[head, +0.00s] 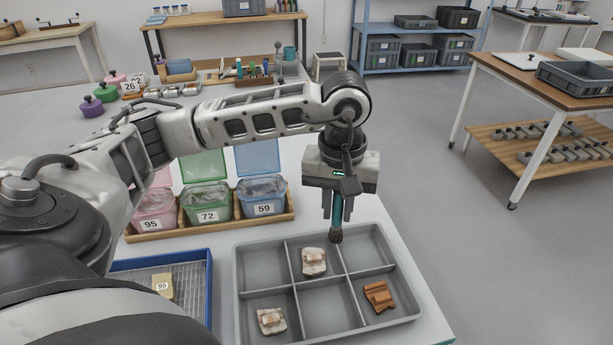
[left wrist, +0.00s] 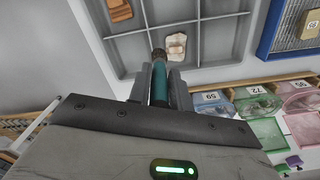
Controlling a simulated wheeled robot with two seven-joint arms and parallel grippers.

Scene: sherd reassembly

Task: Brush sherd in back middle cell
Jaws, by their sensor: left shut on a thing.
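My left gripper (head: 338,195) is shut on a teal brush (head: 337,214), which points down with its dark bristle end lowest. The brush also shows between the fingers in the left wrist view (left wrist: 159,82). The bristle end is near the back right corner of the back middle cell; I cannot tell its exact height. A pale sherd with a pinkish raised part (head: 313,262) lies in the back middle cell of the grey divided tray (head: 240,275). It also shows in the left wrist view (left wrist: 176,45), just beside the brush tip. My right gripper is not in view.
Another pale sherd (head: 271,321) lies in the front left cell and an orange-brown sherd (head: 379,296) in the front right. Left are a blue-rimmed tray (head: 208,290) with a tagged piece (head: 163,286), and tubs numbered 95 (head: 152,224), 72 (head: 207,216) and 59 (head: 263,209).

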